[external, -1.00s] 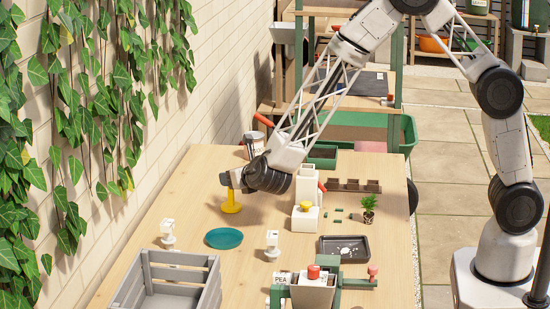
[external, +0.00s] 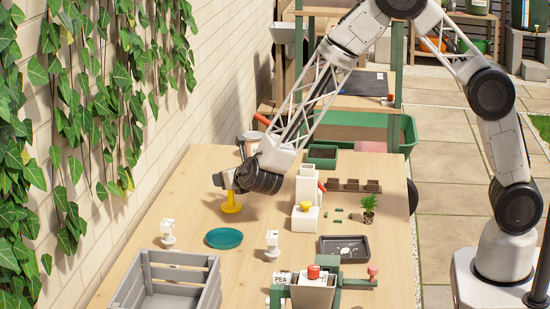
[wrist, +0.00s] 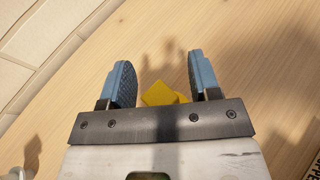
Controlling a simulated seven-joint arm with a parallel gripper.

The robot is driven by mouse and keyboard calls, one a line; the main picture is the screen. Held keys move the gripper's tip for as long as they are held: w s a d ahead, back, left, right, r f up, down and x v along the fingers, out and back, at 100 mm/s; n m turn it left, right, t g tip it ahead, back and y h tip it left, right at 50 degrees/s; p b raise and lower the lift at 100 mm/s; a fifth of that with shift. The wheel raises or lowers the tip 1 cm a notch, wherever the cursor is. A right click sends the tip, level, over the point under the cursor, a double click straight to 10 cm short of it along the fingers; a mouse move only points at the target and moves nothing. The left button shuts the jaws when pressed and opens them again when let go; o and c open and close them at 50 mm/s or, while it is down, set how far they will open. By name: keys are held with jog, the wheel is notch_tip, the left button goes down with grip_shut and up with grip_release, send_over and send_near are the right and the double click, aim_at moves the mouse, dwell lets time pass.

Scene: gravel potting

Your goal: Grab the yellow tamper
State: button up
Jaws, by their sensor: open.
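The yellow tamper (external: 231,203) stands upright on the wooden table, left of the table's middle, with its wide foot down. My gripper (external: 219,181) is at the tamper's upper part, and its body hides the top in the external view. In the wrist view my gripper (wrist: 163,84) is open, with blue-grey padded fingers apart. The yellow tamper (wrist: 158,94) shows between the fingers near the gripper's base plate, with a gap on each side. I cannot tell whether either finger touches it.
A teal dish (external: 224,238) lies in front of the tamper. A grey crate (external: 147,259) stands at the front left. A brick wall (external: 150,150) runs along the left.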

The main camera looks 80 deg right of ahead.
grip_shut()
jog(key=shift+r, duration=0.1)
dwell(0.4)
notch_tip(320, 180, up, 10)
dwell(0.7)
dwell(0.5)
